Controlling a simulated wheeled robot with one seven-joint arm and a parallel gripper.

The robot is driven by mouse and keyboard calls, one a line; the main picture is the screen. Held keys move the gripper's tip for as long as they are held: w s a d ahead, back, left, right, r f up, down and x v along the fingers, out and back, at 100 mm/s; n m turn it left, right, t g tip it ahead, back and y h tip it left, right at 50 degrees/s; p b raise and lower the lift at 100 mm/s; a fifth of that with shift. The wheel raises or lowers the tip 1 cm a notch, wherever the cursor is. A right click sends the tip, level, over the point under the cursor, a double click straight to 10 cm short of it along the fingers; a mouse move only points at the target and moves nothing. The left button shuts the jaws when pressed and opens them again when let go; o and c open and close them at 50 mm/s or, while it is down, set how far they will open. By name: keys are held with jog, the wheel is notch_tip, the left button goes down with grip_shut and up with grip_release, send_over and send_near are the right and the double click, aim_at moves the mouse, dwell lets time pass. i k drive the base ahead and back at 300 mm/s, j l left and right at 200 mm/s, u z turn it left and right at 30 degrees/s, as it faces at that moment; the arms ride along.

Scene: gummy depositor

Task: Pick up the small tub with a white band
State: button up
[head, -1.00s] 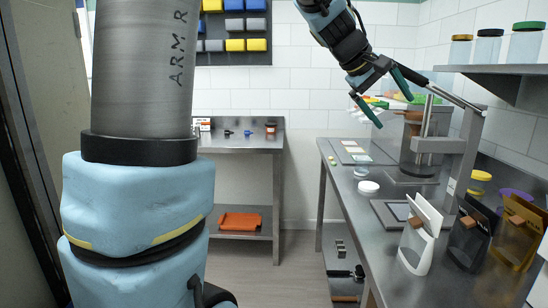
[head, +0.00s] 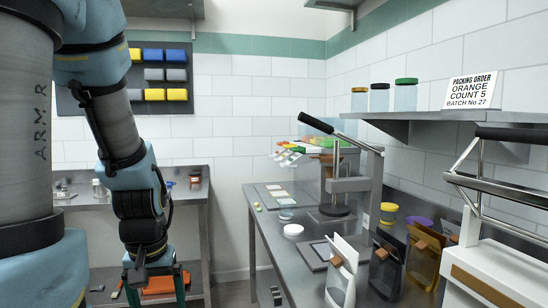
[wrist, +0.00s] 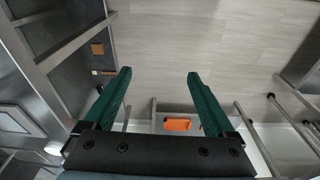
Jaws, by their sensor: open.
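My gripper (head: 154,284) hangs pointing down at the lower left of the head view, in front of the back table. Its two green fingers are spread with nothing between them; the wrist view shows the same open gripper (wrist: 158,74) above the floor. A small tub (head: 195,179) with a reddish-brown top stands at the right end of the back table, beyond and above the gripper in the picture. No tub stands between the fingers in the wrist view.
The back table (head: 90,214) has an orange item (wrist: 177,124) on its lower shelf. The right bench (head: 270,224) holds a press (head: 345,186), a white lid (head: 293,230), pouches (head: 341,278) and a yellow-lidded tub (head: 389,207). Lidded jars (head: 405,98) stand on the wall shelf. Floor is open below the gripper.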

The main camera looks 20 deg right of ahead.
aim_at(286, 207)
jog(key=z, duration=0.35)
jog(key=i+j+z, duration=0.15)
jog(key=z, duration=0.6)
jog(key=i+j+z, duration=0.25)
jog(key=j, duration=0.25)
jog(key=j+z, duration=0.25)
jog(key=j, duration=0.25)
jog(key=i+j+z, duration=0.25)
jog(key=j, duration=0.3)
jog(key=j+z, duration=0.25)
jog(key=j, duration=0.25)
